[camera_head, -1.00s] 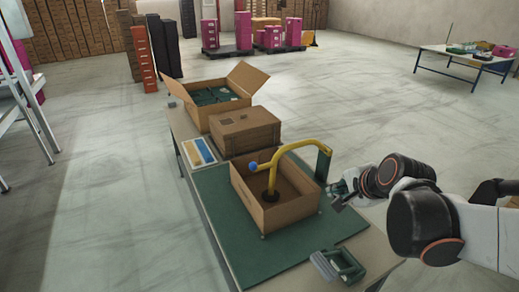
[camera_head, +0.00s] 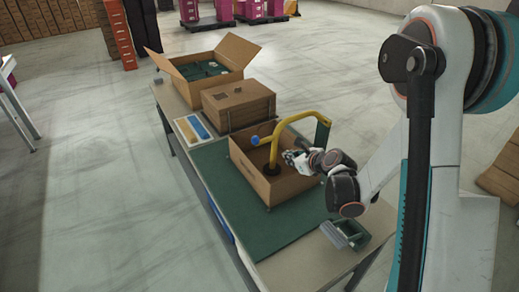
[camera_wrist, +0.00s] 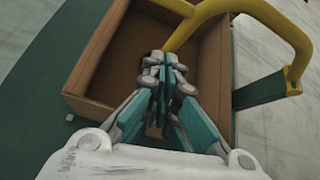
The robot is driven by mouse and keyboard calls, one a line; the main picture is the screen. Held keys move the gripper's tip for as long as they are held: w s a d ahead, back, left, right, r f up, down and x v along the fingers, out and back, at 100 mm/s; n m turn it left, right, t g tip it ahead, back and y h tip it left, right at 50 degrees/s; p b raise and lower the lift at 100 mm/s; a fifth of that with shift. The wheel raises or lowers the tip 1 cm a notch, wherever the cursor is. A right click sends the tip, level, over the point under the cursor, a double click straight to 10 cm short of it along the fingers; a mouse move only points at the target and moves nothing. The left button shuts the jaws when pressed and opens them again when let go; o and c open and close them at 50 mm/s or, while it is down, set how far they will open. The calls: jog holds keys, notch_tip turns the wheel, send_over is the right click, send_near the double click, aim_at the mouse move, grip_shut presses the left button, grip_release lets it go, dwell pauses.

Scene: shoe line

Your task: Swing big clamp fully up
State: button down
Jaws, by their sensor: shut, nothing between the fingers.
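The big clamp is a yellow curved arm (camera_head: 298,119) with a blue knob (camera_head: 256,140) on its left end and a dark round pad (camera_head: 271,169) low inside an open cardboard box (camera_head: 262,188). Its right end joins a green upright (camera_head: 322,132) beside the box. The yellow arm also crosses the top of the wrist view (camera_wrist: 268,17). My gripper (camera_head: 287,155) is shut and empty. It is over the box's right part, under the yellow arm's span in the picture. In the wrist view my fingers (camera_wrist: 165,62) point into the box. I cannot tell whether they touch the clamp.
A closed brown box (camera_head: 239,104) and an open carton of green boxes (camera_head: 214,62) stand behind on the table. A green tool (camera_head: 345,234) lies at the front right. The green mat (camera_head: 222,172) is bare left of the box.

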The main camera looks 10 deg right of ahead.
jog(key=f+m, duration=0.1)
jog(key=w+a+f+m, duration=0.1)
jog(key=shift+w+a+f, duration=0.2)
jog(key=shift+f, duration=0.15)
jog(key=b+x, duration=0.3)
jog(key=x, duration=0.7)
jog(key=shift+w+a+r+b, duration=0.15)
jog(key=shift+w+r+b, duration=0.05)
jog(key=shift+r, duration=0.9)
jog(key=shift+w+a+r+b, duration=0.15)
jog(key=shift+w+r+b, duration=0.05)
jog(key=shift+r, duration=0.85)
